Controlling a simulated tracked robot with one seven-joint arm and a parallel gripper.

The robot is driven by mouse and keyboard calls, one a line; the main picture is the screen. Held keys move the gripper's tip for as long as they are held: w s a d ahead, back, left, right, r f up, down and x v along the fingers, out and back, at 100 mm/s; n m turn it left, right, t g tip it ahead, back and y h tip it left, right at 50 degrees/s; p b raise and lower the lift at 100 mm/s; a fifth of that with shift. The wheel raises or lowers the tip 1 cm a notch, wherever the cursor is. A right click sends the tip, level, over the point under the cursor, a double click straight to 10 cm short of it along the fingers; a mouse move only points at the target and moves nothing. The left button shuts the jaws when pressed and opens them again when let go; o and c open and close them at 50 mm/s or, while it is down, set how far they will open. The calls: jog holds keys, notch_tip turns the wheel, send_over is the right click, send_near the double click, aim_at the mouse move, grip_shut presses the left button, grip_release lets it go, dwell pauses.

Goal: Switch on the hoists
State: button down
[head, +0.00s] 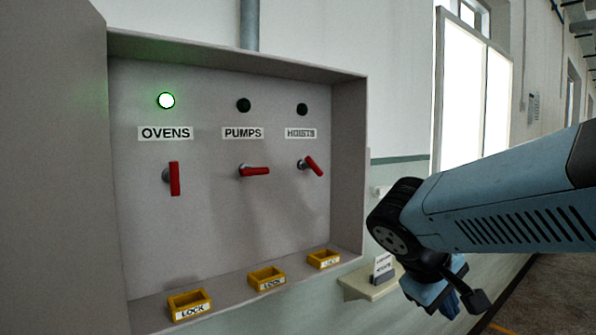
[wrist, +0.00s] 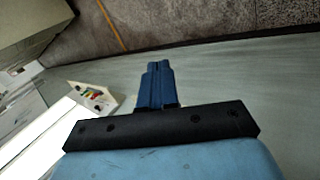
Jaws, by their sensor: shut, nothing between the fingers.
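The hoists switch (head: 312,166) is a red handle under the HOISTS label (head: 301,133) at the right of the open panel box in the head view. Its handle is tilted, running from upper left to lower right. The hoists lamp (head: 302,109) above it is dark. The pumps switch (head: 254,171) lies level under a dark lamp (head: 243,105). The ovens switch (head: 174,179) stands upright under a lit green-white lamp (head: 166,101). My gripper (wrist: 158,68) is shut and empty in the wrist view. It is outside the box, to the right and below, apart from the switches.
Yellow LOCK trays (head: 189,305), (head: 267,279) and (head: 323,259) sit on the box's bottom ledge. A small shelf (head: 370,282) with a card (head: 383,268) is right of the box, near my arm. The box's side wall (head: 350,165) stands between my arm and the switches.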

jog(key=w+a+r+n+t+h, duration=0.75)
jog(key=w+a+r+t, duration=0.2)
jog(key=w, duration=0.25)
jog(key=a+r+n+t+y, duration=0.1)
jog(key=a+n+t+y, duration=0.2)
jog(key=a, duration=0.6)
jog(key=w+a+r+n+t+y, duration=0.1)
jog(key=a+r+n+t+y, duration=0.1)
jog(key=a+n+t+y, duration=0.2)
jog(key=a+t, duration=0.3)
jog(key=a, duration=0.3)
jog(key=shift+w+a+r, duration=0.15)
jog(key=shift+w+a, duration=0.1)
send_near(314, 167)
jog(key=w+a+r, duration=0.2)
jog(key=w+a, duration=0.2)
jog(key=shift+w+d+r, duration=0.4)
jog(key=shift+d+r, duration=0.2)
jog(key=shift+d, duration=0.05)
jog(key=shift+w+d+r, duration=0.35)
jog(key=shift+d+r, duration=0.25)
jog(key=shift+d, duration=0.05)
